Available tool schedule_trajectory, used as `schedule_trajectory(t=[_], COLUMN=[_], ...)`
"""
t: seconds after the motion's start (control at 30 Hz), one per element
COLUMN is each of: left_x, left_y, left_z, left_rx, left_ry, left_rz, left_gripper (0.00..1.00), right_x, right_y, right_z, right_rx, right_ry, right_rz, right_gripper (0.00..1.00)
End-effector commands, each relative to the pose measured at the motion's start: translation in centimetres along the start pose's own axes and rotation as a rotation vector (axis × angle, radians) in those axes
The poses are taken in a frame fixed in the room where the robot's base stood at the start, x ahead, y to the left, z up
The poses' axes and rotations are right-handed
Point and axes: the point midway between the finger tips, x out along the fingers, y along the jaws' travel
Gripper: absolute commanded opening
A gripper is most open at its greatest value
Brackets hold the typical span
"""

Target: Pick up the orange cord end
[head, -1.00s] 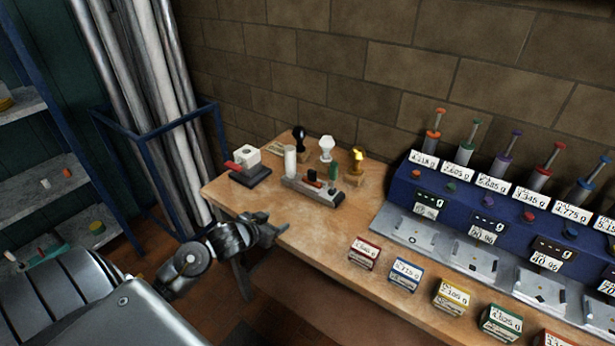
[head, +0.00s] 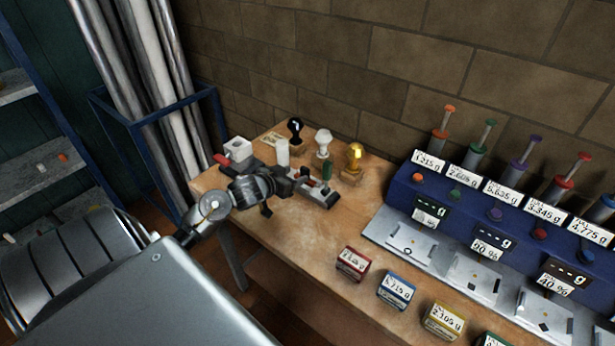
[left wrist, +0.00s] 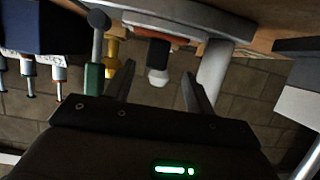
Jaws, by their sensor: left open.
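No cord is plainly visible. A small red-orange piece (head: 305,173) lies on the grey holder (head: 322,200) on the wooden bench, and I cannot tell whether it is the cord end. In the left wrist view, an orange-red strip (left wrist: 150,39) shows on the holder, above a black and white piece (left wrist: 158,62). My left gripper (head: 284,188) is at the holder's left end, partly covering it. Its fingers are open and empty (left wrist: 158,74), with the black and white piece in view between or beyond them. My right gripper is not in view.
A white cylinder (head: 283,152) and green cylinder (head: 327,170) stand by the holder. Black (head: 296,130), white (head: 323,140) and gold (head: 354,156) knobbed stamps stand behind. A blue dispenser unit (head: 452,205) fills the right.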

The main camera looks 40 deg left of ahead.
Motion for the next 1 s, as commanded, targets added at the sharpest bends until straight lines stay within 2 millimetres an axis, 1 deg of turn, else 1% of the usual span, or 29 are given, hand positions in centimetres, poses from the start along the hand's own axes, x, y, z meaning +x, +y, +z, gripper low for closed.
schedule_trajectory(t=[0.03, 0.13, 0.2, 0.33, 0.43, 0.6, 0.7, 0.8, 1.0], left_x=[0.8, 1.9, 2.4, 2.6, 3.3, 5.8, 7.1, 7.7, 7.8], left_y=[0.0, 0.1, 0.2, 0.2, 0.3, 0.8, 0.7, 0.7, 0.7], left_z=[0.0, -0.1, -0.1, -0.1, -0.3, -0.6, -0.3, -0.2, -0.2], left_rx=[-0.003, -0.001, -0.001, 0.001, -0.001, -0.001, 0.000, 0.002, 0.003], left_ry=[0.000, 0.001, 0.000, 0.000, 0.000, 0.000, 0.000, 0.000, 0.001], left_rz=[0.000, 0.001, 0.003, 0.004, 0.003, 0.004, 0.004, 0.003, 0.004], left_gripper=[0.55, 0.55, 0.55, 0.55, 0.55, 0.55, 0.55, 0.55, 0.55], right_x=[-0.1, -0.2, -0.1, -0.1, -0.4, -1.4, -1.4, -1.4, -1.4], right_y=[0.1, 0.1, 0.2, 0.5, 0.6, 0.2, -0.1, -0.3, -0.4], right_z=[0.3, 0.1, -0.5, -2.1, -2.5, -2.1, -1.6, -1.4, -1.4], right_rx=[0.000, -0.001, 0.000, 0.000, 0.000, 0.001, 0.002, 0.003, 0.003], right_ry=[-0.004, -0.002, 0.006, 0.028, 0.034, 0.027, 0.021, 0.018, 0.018], right_rz=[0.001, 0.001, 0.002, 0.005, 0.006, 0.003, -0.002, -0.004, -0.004], right_gripper=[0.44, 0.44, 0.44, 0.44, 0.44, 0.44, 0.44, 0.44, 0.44])
